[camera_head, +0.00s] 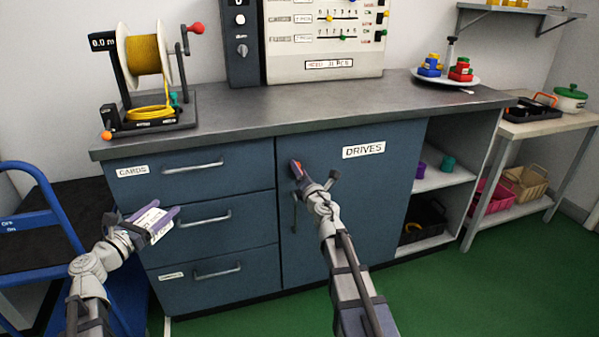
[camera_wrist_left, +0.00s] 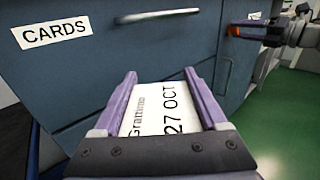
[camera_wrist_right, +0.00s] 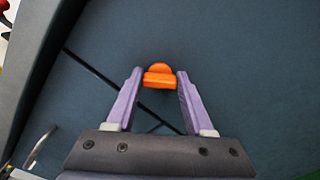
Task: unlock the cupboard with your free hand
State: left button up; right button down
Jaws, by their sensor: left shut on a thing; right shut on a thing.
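The cupboard door (camera_head: 360,215) labelled DRIVES is closed, to the right of the drawers. An orange latch knob (camera_head: 297,167) sits at its upper left. My right gripper (camera_head: 301,172) is at the knob; in the right wrist view the orange knob (camera_wrist_right: 158,76) lies between the fingertips (camera_wrist_right: 158,85), and the jaws are shut on it. My left gripper (camera_head: 150,222) is shut on a white card printed "27 OCT" (camera_wrist_left: 160,107), held in front of the drawers. The door's vertical handle (camera_head: 295,212) is partly visible below the knob.
Drawers with bar handles, the top labelled CARDS (camera_head: 133,171), are closed. A cable reel (camera_head: 148,60) and a plate of coloured pieces (camera_head: 446,78) stand on the worktop (camera_head: 300,105). A blue trolley (camera_head: 40,180) is at the left. Green floor (camera_head: 480,280) is clear at the right.

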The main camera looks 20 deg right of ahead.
pick_arm(q)
jog(key=shift+f, duration=0.1)
pick_arm(e)
jog(key=shift+f+m, duration=0.15)
jog(key=shift+m, duration=3.95)
jog(key=shift+c, duration=1.4)
grip_release()
jog(key=shift+s, duration=0.1)
pick_arm(q)
jog(key=shift+f, duration=0.1)
pick_arm(e)
jog(key=s, duration=1.1)
jog(key=shift+s+d, duration=0.25)
jog(key=shift+s, duration=0.15)
